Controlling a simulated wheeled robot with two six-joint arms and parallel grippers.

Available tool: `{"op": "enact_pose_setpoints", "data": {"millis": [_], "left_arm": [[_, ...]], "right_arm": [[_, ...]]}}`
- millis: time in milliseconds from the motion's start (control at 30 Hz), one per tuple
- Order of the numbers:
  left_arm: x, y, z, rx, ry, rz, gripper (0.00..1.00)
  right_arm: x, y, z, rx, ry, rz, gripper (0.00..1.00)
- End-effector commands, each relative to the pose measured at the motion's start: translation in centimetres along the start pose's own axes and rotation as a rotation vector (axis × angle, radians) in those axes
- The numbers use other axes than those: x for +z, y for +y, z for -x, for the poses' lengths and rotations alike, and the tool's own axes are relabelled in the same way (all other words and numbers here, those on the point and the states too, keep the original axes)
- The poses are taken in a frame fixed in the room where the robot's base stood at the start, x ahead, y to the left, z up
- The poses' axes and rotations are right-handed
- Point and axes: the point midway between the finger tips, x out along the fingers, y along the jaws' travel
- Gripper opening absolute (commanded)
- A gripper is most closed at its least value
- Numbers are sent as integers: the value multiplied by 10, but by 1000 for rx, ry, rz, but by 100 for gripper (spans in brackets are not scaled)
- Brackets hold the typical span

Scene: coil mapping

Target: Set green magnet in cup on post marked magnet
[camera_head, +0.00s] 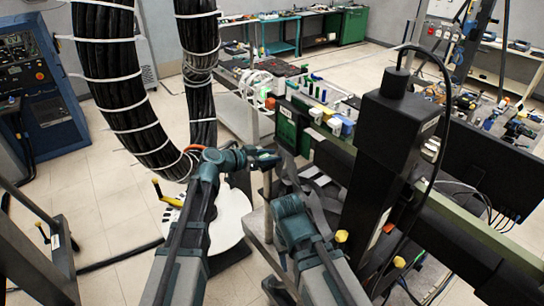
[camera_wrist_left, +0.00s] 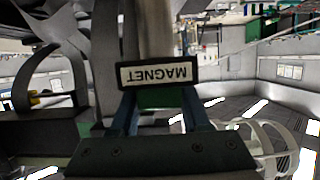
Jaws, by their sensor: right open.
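A black-framed label reading MAGNET (camera_wrist_left: 157,74) shows upside down in the left wrist view, on a pale round post (camera_wrist_left: 155,30). The post (camera_head: 267,190) also stands below my left gripper in the head view. My left gripper (camera_head: 268,159) is at the top of this post. In the left wrist view its blue fingers (camera_wrist_left: 160,108) flank the green magnet (camera_wrist_left: 158,97), which fills the gap right by the label. The label and fingers hide the cup and any contact with it. My right gripper (camera_head: 290,203) is lower and to the right, open, its fingertips unclear.
A tall black box on a column (camera_head: 398,130) with a looping cable stands at the right. Grey curved pieces (camera_head: 325,184) lie close between my grippers and the column. A cluttered bench (camera_head: 318,95) is behind. Clear floor (camera_head: 110,215) lies at the left.

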Motion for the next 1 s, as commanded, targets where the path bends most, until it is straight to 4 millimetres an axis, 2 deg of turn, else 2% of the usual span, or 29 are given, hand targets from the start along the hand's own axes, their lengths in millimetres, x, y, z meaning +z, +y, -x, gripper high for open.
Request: {"op": "enact_pose_setpoints", "data": {"millis": [33, 167, 500, 700, 833, 1000], "left_arm": [[4, 3, 1, 7, -14, -7, 75], [-5, 3, 5, 6, -14, -7, 75], [-6, 3, 77, 1, -11, -4, 75], [-6, 2, 108, 1, -9, -4, 75], [-5, 1, 118, 2, -8, -4, 75], [-4, 1, 122, 3, -8, -5, 75]], "right_arm": [[0, 0, 0, 0, 0, 0, 50], [1, 1, 9, 0, 0, 1, 50], [2, 3, 33, -1, -1, -3, 50], [3, 4, 43, -1, -2, -10, 50], [3, 4, 46, -2, -2, -12, 50], [3, 4, 46, -2, -2, -14, 50]]}}
